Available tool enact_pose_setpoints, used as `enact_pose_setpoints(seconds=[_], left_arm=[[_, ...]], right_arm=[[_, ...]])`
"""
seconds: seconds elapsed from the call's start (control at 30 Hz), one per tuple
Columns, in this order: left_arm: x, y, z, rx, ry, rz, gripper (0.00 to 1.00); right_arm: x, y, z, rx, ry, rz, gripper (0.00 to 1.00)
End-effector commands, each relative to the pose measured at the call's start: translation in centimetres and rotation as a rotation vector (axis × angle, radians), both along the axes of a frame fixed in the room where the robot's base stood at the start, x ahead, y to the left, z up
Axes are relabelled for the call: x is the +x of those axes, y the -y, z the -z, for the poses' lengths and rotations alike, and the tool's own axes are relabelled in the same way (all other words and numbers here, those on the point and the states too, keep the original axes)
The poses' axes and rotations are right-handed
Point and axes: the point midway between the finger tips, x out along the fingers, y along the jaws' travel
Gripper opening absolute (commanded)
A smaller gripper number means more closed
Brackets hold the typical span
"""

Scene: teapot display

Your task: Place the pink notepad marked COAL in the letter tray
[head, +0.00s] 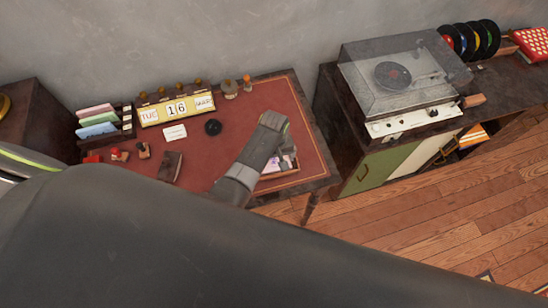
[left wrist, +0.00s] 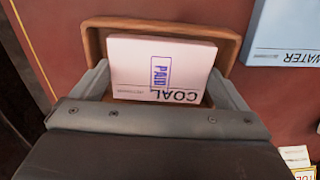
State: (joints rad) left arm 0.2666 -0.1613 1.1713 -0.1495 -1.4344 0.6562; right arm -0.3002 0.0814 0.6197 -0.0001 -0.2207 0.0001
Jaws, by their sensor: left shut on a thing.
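The brown wooden rim of the letter tray (left wrist: 160,24) runs around the pad's far side and ends. Whether the pad rests on the tray floor I cannot tell. In the head view, my left gripper (head: 284,150) is over the tray at the desk's front right, and partly hides the tray and pad. My right gripper does not show.
A blue pad marked WATER (left wrist: 285,40) lies beside the tray on the red desktop (head: 230,150). A yellow calendar (head: 176,109) and a rack of coloured pads (head: 98,122) stand at the back. A record player (head: 400,75) stands on the cabinet to the right.

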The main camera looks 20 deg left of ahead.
Motion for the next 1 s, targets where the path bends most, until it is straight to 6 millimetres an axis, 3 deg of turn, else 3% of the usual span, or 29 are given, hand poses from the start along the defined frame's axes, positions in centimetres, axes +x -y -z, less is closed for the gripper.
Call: enact_pose_setpoints(seconds=[0.43,0.47,0.5,0.83,1.0], left_arm=[[0.0,0.0,0.7,-0.001,0.001,-0.001,0.66],[0.0,0.0,0.6,-0.001,0.001,-0.001,0.99],[0.0,0.0,0.6,-0.001,0.001,-0.001,1.0],[0.1,0.0,-0.1,-0.001,0.003,-0.001,1.0],[0.1,0.1,-2.3,-0.002,0.005,-0.001,1.0]], right_arm=[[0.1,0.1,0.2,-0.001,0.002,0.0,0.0],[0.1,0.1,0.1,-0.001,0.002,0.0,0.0],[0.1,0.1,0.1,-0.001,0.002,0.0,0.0],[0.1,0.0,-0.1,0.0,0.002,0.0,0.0],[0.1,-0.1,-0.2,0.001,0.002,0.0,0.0]])
